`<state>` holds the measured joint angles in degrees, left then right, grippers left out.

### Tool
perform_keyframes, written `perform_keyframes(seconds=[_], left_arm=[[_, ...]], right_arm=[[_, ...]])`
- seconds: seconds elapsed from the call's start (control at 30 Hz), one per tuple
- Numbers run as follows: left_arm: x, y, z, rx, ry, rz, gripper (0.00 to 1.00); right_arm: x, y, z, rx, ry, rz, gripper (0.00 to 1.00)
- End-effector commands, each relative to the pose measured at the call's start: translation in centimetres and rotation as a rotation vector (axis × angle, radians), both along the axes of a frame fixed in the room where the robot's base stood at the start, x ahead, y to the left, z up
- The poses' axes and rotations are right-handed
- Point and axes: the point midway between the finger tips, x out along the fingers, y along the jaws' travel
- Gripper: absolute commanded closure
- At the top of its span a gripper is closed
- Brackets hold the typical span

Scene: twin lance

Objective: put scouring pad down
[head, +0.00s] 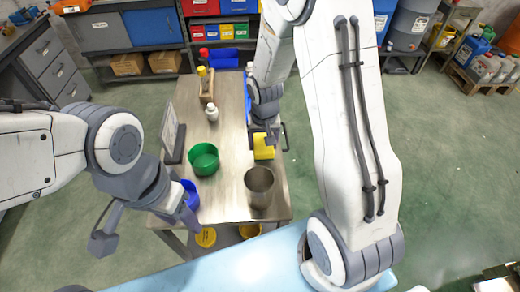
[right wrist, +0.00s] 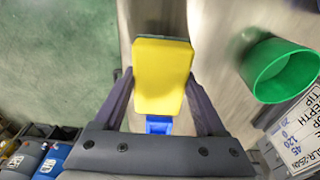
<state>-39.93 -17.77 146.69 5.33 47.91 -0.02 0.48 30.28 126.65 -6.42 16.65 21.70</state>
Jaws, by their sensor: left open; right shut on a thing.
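The scouring pad (head: 263,149) is a yellow block with a dark layer showing along one edge. It is at the right side of the metal table (head: 228,130), beyond the steel pot. My right gripper (head: 265,134) is shut on it. In the right wrist view the pad (right wrist: 162,75) sits between the two fingers. I cannot tell whether its underside touches the table. My left gripper (head: 145,228) is open and empty, off the table's near left corner.
A steel pot (head: 259,187) stands nearer than the pad. A green bowl (head: 204,158) stands left of it, with a blue container (head: 188,194) near my left gripper.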

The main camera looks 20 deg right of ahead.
Motion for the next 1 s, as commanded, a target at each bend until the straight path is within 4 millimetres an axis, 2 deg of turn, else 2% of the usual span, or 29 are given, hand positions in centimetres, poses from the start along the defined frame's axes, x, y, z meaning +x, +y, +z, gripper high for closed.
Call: perform_keyframes(seconds=[0.17, 0.4, 0.83, 0.87, 0.9, 1.0], left_arm=[[0.0, 0.0, 0.2, 0.0, 0.0, 0.0, 0.5], [0.0, 0.0, 0.4, 0.0, 0.0, 0.0, 0.5], [0.0, 0.0, -0.1, 0.0, 0.0, 0.0, 0.5], [0.0, 0.0, 0.1, 0.0, 0.0, 0.0, 0.5], [0.0, 0.0, 0.1, 0.0, 0.0, 0.0, 0.5], [0.0, 0.0, 0.1, 0.0, 0.0, 0.0, 0.5]], right_arm=[[0.6, 0.8, -1.1, -0.001, 0.002, 0.003, 0.87], [0.6, 0.7, -4.3, 0.0, 0.001, 0.002, 0.87], [0.6, 0.7, -5.1, 0.0, -0.001, 0.001, 0.87], [0.6, 0.7, -4.9, -0.001, -0.001, 0.002, 0.15], [0.6, 0.7, -4.8, -0.001, -0.001, 0.002, 0.0], [0.6, 0.7, -4.8, -0.001, -0.001, 0.002, 0.0]])
